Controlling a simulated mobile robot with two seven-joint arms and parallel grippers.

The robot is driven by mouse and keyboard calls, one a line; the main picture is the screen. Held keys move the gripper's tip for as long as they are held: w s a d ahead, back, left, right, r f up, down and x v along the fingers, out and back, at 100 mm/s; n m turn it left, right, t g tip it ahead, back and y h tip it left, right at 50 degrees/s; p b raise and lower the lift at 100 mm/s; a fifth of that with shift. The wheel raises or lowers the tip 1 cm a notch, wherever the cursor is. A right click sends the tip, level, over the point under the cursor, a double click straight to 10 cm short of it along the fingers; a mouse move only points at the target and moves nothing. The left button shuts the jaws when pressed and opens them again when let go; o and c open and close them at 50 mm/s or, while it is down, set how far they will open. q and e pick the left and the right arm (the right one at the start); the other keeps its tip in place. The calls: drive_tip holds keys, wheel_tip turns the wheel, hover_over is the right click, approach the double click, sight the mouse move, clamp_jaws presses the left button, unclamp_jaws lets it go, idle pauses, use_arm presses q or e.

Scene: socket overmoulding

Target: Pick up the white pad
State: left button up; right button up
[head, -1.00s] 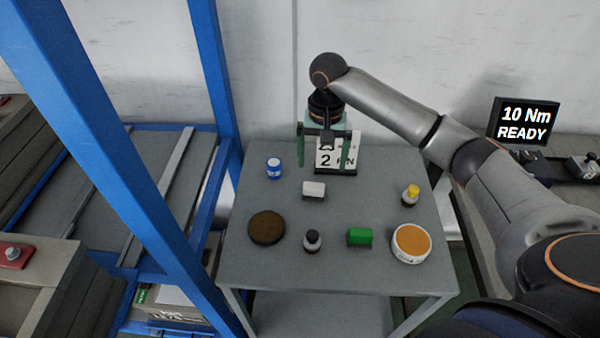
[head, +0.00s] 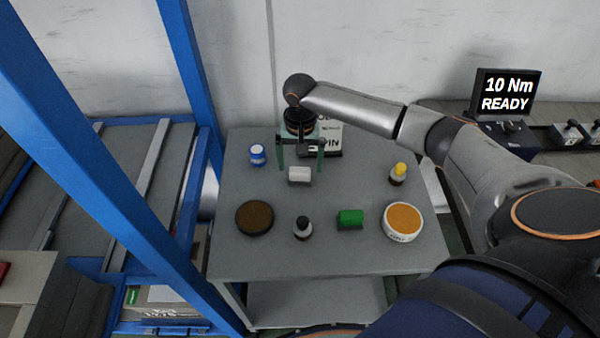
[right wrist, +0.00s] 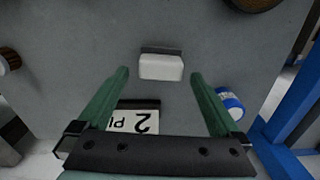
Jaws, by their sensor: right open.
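The white pad (head: 300,174) is a small white block lying on the grey table, near its back half. It also shows in the right wrist view (right wrist: 161,67), with a dark grey strip along one long side. My right gripper (head: 301,168) is open, with its two green fingers spread wide. In the right wrist view, its fingertips (right wrist: 160,74) appear on either side of the pad, with clear gaps. Nothing is held, and contact with the pad is not visible. My left gripper is in neither current view.
A numbered sign (right wrist: 134,119) stands behind the pad. A blue post (head: 110,170) rises left.

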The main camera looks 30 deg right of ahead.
wheel_tip(320, 180, down, 2)
drive_tip(key=shift+f, duration=0.1)
drive_tip(key=c, duration=1.4)
drive_tip(key=shift+r, duration=0.45)
wheel_tip(320, 180, up, 2)
drive_tip(key=shift+w+r, duration=0.1)
drive_tip(key=shift+r, duration=0.05)
drive_tip(key=s+a+r, duration=0.3)
drive_tip(key=s+a+r+p, duration=0.1)
drive_tip(key=s+a+r, duration=0.2)
drive_tip(key=s, duration=0.1)
drive_tip(key=s+a+r+p, duration=0.1)
drive_tip(key=s+a+r, duration=0.2)
drive_tip(key=s+r, duration=0.1)
